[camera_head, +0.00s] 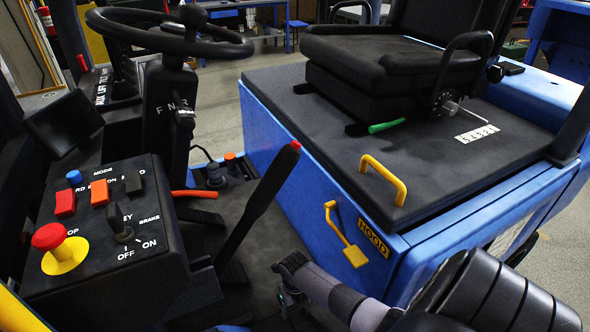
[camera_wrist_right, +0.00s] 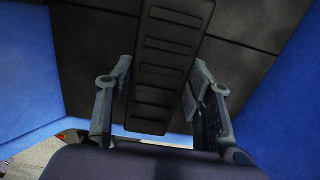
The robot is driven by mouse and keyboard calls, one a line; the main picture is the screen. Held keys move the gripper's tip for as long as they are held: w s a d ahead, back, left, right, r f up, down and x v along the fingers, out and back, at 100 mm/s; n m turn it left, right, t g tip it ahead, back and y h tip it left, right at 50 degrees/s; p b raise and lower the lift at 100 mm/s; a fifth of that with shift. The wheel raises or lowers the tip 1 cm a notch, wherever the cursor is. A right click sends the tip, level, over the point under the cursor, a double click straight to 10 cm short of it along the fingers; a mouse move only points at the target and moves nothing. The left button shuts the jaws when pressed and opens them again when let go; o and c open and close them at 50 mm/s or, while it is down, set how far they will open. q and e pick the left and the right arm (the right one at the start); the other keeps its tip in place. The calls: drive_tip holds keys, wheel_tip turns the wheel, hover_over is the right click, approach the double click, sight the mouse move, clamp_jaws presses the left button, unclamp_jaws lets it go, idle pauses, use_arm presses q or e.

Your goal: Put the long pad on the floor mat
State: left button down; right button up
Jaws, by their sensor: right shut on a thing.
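The long pad (camera_wrist_right: 170,55) is black with raised cross ribs. In the right wrist view it runs from the top edge down between the fingers of my right gripper (camera_wrist_right: 163,108), which is shut on it. In the head view my right gripper (camera_head: 287,295) is low in the footwell, beside the blue hood side, with its fingers partly hidden by darkness. I cannot clearly make out the pad there. The dark floor mat (camera_head: 258,235) covers the footwell floor, and whether the pad touches it I cannot tell. My left gripper is not in view.
A black lever with a red tip (camera_head: 262,205) stands in the footwell left of my right gripper. The blue hood (camera_head: 290,180) with yellow handle (camera_head: 384,178) and latch (camera_head: 345,235) bounds the right. A control console (camera_head: 95,225) and steering wheel (camera_head: 170,32) are left.

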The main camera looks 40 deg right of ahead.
sight(295, 310)
drive_tip(key=shift+f+b, duration=1.2)
drive_tip(key=shift+f, duration=0.55)
drive_tip(key=shift+f, duration=0.2)
drive_tip(key=o, duration=1.3)
drive_tip(key=shift+r, duration=0.1)
wheel_tip(295, 310, up, 12)
drive_tip(key=p, duration=1.1)
drive_tip(key=shift+r, duration=0.15)
